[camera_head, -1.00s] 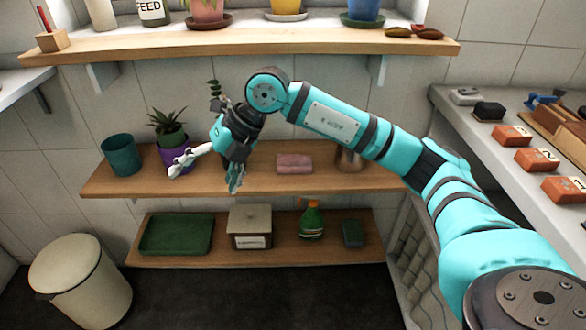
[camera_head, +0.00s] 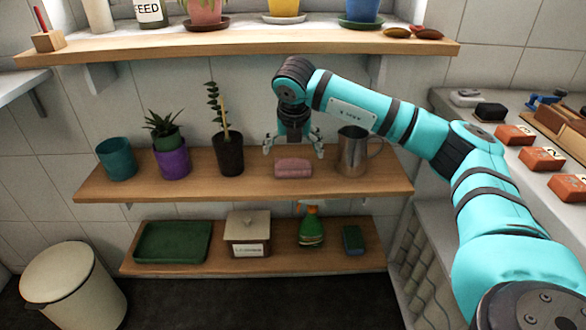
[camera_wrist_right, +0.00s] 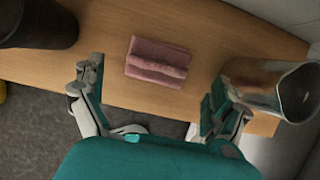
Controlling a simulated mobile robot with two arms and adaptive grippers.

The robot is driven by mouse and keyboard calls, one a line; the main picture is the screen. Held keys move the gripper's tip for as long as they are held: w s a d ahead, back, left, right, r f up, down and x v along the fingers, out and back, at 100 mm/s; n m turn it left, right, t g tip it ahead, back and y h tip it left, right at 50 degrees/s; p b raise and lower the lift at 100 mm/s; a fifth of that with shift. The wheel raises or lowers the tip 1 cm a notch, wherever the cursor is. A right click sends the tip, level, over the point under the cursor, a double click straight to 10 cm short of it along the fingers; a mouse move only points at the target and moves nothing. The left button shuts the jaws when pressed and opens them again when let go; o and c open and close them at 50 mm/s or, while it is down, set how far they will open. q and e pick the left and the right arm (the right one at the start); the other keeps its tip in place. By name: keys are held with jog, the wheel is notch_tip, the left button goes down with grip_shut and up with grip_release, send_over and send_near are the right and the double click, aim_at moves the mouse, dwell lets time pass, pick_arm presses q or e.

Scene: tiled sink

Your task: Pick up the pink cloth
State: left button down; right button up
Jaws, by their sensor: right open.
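The pink cloth (camera_head: 293,168) lies folded on the middle wooden shelf, between a dark plant pot and a metal jug. It also shows in the right wrist view (camera_wrist_right: 157,61), flat on the wood and lying between the lines of the two fingers, beyond their tips. My right gripper (camera_head: 293,147) is open and empty, pointing down just above and behind the cloth in the head view. Its fingers also show spread apart in the right wrist view (camera_wrist_right: 157,85). I cannot tell the exact gap between fingers and cloth. My left gripper is not in view.
The metal jug (camera_head: 354,152) stands close to the right of the cloth. The dark pot (camera_head: 229,157) with a tall plant stands to its left. The upper shelf (camera_head: 240,42) overhangs above. The lower shelf (camera_head: 285,262) holds a tray, a box and a spray bottle.

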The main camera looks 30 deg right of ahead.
aim_at(293, 157)
jog(key=b+x, duration=0.1)
jog(key=x, duration=0.4)
jog(key=shift+f, duration=0.45)
jog(key=shift+w+d+f, duration=0.1)
jog(key=shift+f, duration=0.2)
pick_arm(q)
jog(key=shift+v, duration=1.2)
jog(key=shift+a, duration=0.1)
pick_arm(e)
jog(key=c, duration=0.5)
